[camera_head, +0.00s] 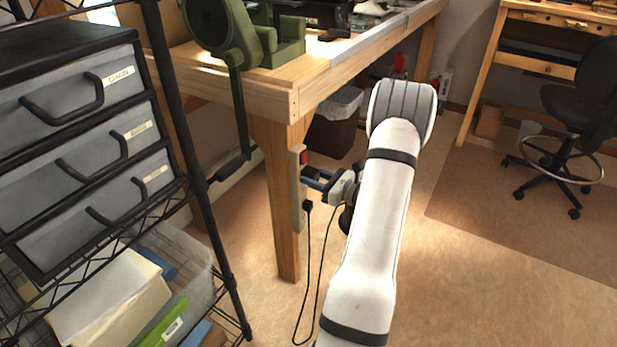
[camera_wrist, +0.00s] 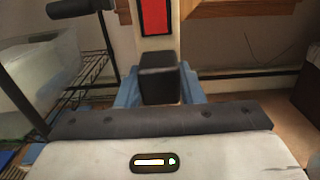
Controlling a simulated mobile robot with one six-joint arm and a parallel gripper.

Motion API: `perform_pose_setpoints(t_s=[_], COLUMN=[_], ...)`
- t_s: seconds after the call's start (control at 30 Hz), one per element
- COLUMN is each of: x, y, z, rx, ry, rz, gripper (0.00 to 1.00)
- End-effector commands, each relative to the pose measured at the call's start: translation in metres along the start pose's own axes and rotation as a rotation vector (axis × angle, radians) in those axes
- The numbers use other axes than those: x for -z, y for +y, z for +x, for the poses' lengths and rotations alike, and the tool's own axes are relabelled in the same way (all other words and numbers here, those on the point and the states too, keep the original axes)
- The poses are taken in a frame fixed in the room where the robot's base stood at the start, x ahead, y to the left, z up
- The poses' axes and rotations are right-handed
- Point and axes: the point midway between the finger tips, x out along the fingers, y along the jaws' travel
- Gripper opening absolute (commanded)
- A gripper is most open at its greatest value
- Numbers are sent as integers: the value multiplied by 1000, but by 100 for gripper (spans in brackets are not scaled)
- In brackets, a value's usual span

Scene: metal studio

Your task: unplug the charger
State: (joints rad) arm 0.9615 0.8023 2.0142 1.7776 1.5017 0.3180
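The charger is a black block (camera_wrist: 158,80) on the front of a pale power strip (camera_head: 296,190) fixed upright to the wooden table leg. In the wrist view it sits centred below the strip's red switch (camera_wrist: 154,17). My gripper (camera_head: 311,178) reaches the strip from the right. In the wrist view its blue fingers stand on both sides of the charger, close to its sides. I cannot tell whether they press on it. In the head view the charger is mostly hidden by the fingers. The charger looks seated against the strip.
A black cord (camera_head: 308,250) hangs from a plug at the strip's lower end down to the floor. A wire shelf with grey drawers (camera_head: 75,100) stands left. The workbench (camera_head: 290,95) is above; a bin (camera_head: 330,135) stands behind. Open floor lies to the right.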

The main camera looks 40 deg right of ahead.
Motion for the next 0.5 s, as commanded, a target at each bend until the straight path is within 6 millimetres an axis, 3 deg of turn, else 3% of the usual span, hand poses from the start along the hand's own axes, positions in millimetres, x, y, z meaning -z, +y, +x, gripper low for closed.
perform_pose_setpoints(t_s=[0.37, 0.5], x=[0, 0], y=[0, 0], z=[0, -1], rx=[0, 0], ry=[0, 0], rz=[0, 0], gripper=[0, 0])
